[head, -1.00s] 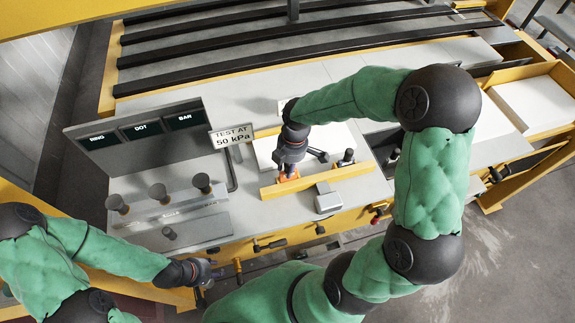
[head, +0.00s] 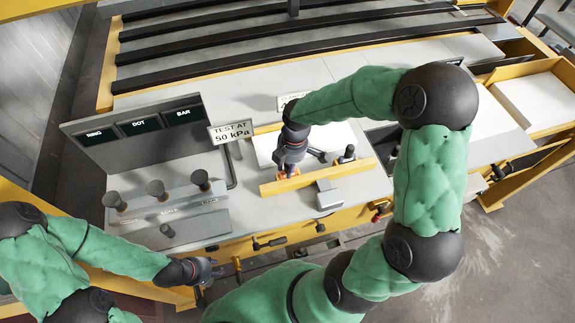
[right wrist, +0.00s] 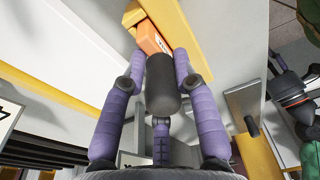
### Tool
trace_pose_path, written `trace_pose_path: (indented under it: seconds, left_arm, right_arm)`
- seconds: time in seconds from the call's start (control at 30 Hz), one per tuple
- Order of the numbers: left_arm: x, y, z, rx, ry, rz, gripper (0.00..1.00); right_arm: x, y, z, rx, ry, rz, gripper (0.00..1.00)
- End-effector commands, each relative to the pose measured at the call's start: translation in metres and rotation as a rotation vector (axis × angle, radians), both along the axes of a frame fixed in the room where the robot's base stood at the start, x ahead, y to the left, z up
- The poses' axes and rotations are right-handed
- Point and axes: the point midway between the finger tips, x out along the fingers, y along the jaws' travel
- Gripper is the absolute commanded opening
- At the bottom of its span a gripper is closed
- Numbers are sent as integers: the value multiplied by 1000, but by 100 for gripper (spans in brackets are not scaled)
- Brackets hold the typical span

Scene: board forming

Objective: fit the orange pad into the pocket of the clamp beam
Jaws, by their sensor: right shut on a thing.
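The clamp beam (head: 345,173) is a yellow bar along the front of the grey bench. My right gripper (head: 288,166) points down at the beam's left part. In the right wrist view its purple fingers (right wrist: 158,60) close around a dark round knob (right wrist: 163,88). The orange pad (right wrist: 152,38) lies just beyond the knob, against the yellow beam (right wrist: 172,30). In the head view only a little orange shows under the gripper. The pocket is hidden, and I cannot tell if the pad is inside it. My left gripper (head: 212,268) is empty and open at the bench's front left.
A white sheet (head: 335,138) lies behind the beam. A grey block (head: 328,196) stands in front of it. A control box with dark displays (head: 138,128), several knobs and a "TEST AT 50 kPa" sign (head: 232,133) stand to the left.

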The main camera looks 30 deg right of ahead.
Motion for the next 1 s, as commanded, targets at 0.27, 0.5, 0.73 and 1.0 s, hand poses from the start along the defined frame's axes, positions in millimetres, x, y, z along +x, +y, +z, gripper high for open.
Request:
trace_pose_path:
  seconds: [0.27,0.5,0.73,1.0]
  left_arm:
    - [0,0,-1,0,0,0,40]
    - [0,0,-1,0,0,0,40]
    - [0,0,-1,0,0,0,40]
    - [0,0,-1,0,0,0,40]
  right_arm:
    - [0,0,-2,0,0,0,57]
    - [0,0,-2,0,0,0,57]
    - [0,-3,17,-1,-4,0,57]
    - [-1,-9,70,-1,-4,1,57]
